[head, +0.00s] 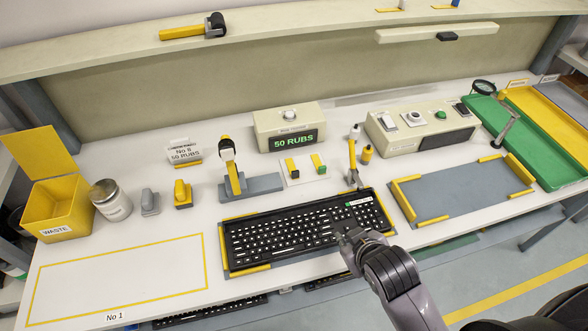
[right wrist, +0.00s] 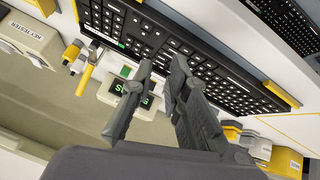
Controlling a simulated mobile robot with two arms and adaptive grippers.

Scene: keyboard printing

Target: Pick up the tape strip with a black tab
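Two short tape strips lie on a small white card behind the keyboard in the head view. The left strip (head: 292,168) is dark with some yellow and seems to be the one with the black tab. The right strip (head: 318,163) is yellow-green with a green tab. My right gripper (head: 348,238) is over the front right part of the black keyboard (head: 290,232), apart from the strips. In the right wrist view its two fingers (right wrist: 162,68) are apart with nothing clearly between them. They partly hide the card area there. My left gripper is not in view.
A stamp-like tool with a yellow handle (head: 233,178) stands left of the card. Another yellow-handled tool (head: 352,165) stands to its right. The 50 RUBS box (head: 285,118) stands behind. A grey tray (head: 460,188) is at right, a yellow waste bin (head: 58,205) at left.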

